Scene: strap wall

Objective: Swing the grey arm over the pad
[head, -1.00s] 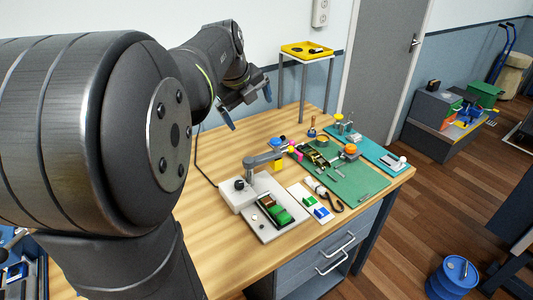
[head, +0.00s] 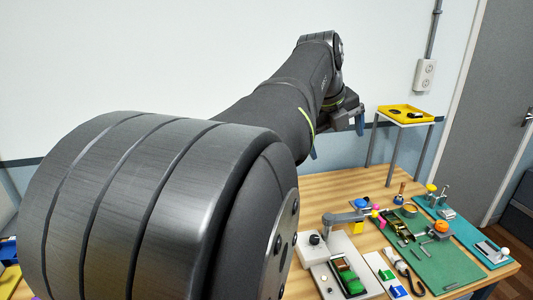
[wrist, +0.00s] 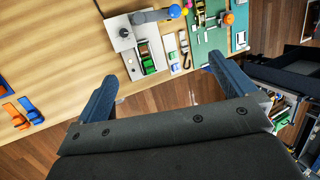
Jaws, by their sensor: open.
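The grey arm (head: 346,217) is hinged on a pale block (head: 314,240) on the bench. It points right, away from the base plate's near part, with a blue ball (head: 361,203) near its far end. The grey arm also shows at the top of the wrist view (wrist: 150,16). On the same plate lies a dark-framed bed (head: 347,277) with green pieces, which may be the pad; the arm is not over it. My gripper (head: 336,138) is open and empty, high above the bench and apart from the grey arm. Its two blue fingers show in the wrist view (wrist: 163,68).
A white card with green and blue blocks (head: 387,275) lies right of the plate. Beyond it is a green mat (head: 445,265) with several parts, then a teal board (head: 500,262). A stand with a yellow tray (head: 407,114) rises behind. Bare wood lies left of the plate.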

